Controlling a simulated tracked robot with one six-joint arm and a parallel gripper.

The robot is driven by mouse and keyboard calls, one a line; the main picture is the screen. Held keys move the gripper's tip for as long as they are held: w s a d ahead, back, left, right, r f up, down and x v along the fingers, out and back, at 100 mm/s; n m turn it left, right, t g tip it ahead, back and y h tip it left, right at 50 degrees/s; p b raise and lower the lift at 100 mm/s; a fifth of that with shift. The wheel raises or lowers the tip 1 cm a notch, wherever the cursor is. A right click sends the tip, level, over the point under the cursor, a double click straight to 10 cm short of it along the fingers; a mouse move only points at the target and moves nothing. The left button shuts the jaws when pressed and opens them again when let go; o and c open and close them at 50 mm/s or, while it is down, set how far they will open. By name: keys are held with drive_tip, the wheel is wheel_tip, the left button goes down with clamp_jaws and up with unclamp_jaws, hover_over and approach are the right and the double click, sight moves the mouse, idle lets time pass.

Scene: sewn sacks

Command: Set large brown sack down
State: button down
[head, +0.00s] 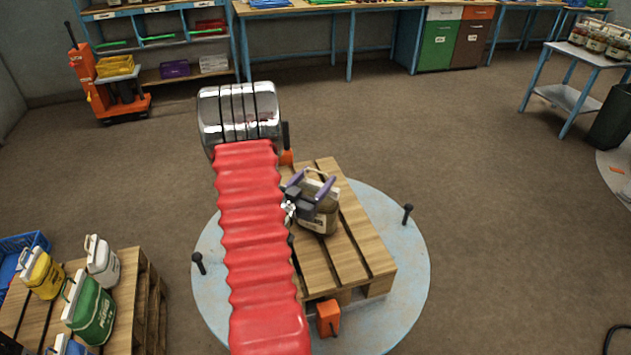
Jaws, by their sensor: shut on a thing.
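The large brown sack (319,220) is at the middle of the head view, upright over the wooden pallet (363,240) on the round pale-blue turntable. Its top has a light band and a pale handle loop. My gripper (318,186), with purple-grey fingers, is at the top of the sack and shut on it. The sack's left side is partly hidden by the gripper. I cannot tell whether its base touches the pallet boards.
A second pallet (128,290) at lower left bears green, white and yellow sacks. Dark posts (407,214) stand up from the turntable (405,275). An orange pallet truck (90,85) is at upper left, and a blue side table (573,95) at upper right. The open floor is clear.

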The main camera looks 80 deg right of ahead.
drive_tip(key=shift+c, duration=2.4)
unclamp_jaws()
drive_tip(key=v, duration=1.2)
